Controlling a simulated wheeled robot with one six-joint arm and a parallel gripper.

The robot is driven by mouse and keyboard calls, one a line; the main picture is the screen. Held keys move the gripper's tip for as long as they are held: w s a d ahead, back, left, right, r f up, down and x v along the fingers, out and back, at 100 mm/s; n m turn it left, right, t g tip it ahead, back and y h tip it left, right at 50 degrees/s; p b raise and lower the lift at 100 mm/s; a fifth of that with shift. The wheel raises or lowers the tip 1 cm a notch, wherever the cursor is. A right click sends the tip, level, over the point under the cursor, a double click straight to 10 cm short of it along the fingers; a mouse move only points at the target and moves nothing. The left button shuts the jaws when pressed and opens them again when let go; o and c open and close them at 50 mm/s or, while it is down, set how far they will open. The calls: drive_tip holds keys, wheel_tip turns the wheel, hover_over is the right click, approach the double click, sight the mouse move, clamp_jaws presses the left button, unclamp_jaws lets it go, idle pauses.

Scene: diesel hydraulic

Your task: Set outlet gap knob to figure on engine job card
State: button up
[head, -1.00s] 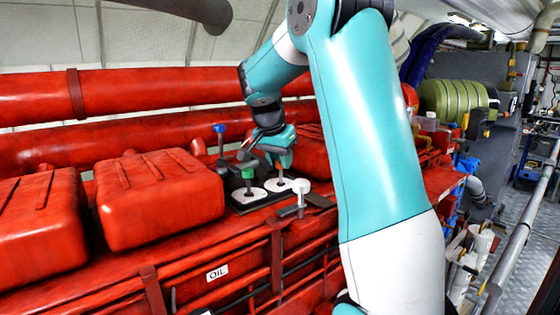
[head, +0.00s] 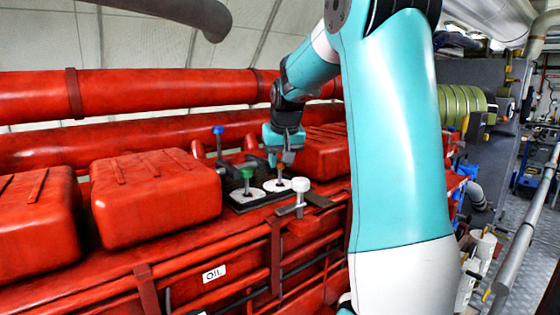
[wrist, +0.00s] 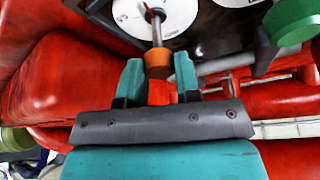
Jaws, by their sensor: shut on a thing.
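My gripper (head: 281,164) reaches down over the right of two white dials (head: 277,185) on a dark plate. In the wrist view its teal fingers (wrist: 158,78) are shut on an orange knob (wrist: 157,62). The knob sits on a metal shaft that rises from a white dial (wrist: 128,14). The dial's marks are too small and partly cut off to read. A green knob (head: 247,174) stands over the left dial (head: 246,195); it also shows in the wrist view (wrist: 291,20). Which knob is the outlet gap knob cannot be told. I see no readable job card.
A white-topped T-handle (head: 300,186) stands just right of the dials. A blue-topped rod (head: 219,140) stands behind them to the left. Red engine covers (head: 155,195) and red pipes (head: 160,90) flank the plate. A label reading OIL (head: 214,274) is below.

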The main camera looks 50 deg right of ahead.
drive_tip(key=shift+n, duration=0.6)
drive_tip(key=shift+r, duration=0.1)
drive_tip(key=o, duration=0.9)
drive_tip(key=v, duration=1.1)
drive_tip(key=b+v, duration=0.1)
drive_tip(key=v, duration=0.5)
drive_tip(key=shift+s+d+r, duration=0.15)
drive_tip(key=shift+s+d, duration=0.15)
drive_tip(key=shift+s, duration=0.1)
